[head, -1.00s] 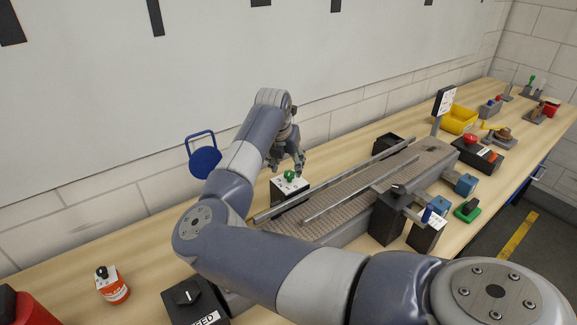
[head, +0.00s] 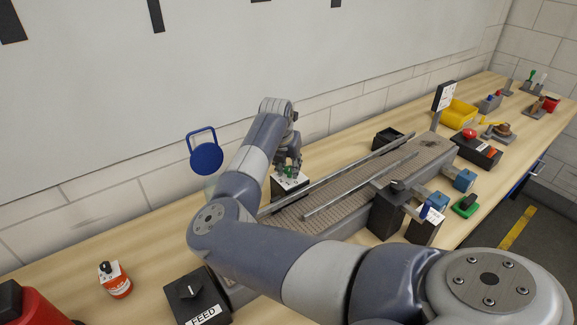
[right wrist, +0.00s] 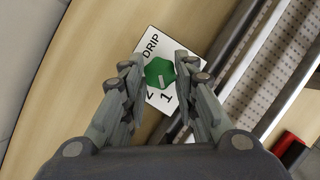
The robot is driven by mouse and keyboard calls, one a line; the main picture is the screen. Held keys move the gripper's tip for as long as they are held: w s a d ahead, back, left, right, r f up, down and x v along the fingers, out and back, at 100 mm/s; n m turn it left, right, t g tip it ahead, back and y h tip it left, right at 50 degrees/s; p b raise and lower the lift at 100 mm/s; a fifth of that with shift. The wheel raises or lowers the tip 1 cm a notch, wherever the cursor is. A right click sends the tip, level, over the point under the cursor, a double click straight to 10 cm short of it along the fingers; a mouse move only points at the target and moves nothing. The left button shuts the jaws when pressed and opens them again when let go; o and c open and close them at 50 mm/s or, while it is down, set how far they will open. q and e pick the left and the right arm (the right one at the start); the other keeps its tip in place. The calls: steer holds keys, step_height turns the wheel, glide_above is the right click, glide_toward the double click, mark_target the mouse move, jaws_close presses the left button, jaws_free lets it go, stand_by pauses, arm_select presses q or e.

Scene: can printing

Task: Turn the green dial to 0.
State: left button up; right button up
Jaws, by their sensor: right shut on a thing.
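The green dial (head: 289,172) sits on top of a small black box with a white label plate (head: 292,184), beside the conveyor. My right gripper (head: 288,163) is down over it. In the right wrist view, the green dial (right wrist: 159,73) lies between the two fingertips of my right gripper (right wrist: 158,68), which is shut on it. The plate (right wrist: 152,45) reads DRIP, with the numbers 2 and 1 visible. The 0 is not visible, and I cannot tell which number the dial's pale mark points to. My left gripper is not in view.
The conveyor (head: 345,184) with metal rails runs just right of the dial box. A black open box (head: 388,139) stands behind it.

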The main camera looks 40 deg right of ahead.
steer(key=shift+f+n+t+b, duration=0.25)
steer(key=shift+n+b, duration=0.35)
steer(key=shift+b, duration=0.35)
steer(key=n+b, duration=0.2)
steer(key=b, duration=0.1)
steer(key=n+t+y+b, duration=0.1)
steer(key=n+b, duration=0.1)
steer(key=n+y+b, duration=0.1)
steer(key=n+b, duration=0.1)
steer(key=b, duration=0.1)
steer(key=shift+s+d+t+b, duration=0.2)
steer(key=shift+d+t+b, duration=0.05)
steer(key=shift+b, duration=0.1)
steer(key=shift+r+n+y+b, duration=0.25)
steer(key=shift+n+y+b, duration=0.05)
steer(key=shift+n+b, duration=0.7)
steer(key=o, duration=1.1)
steer(key=shift+c, duration=0.2)
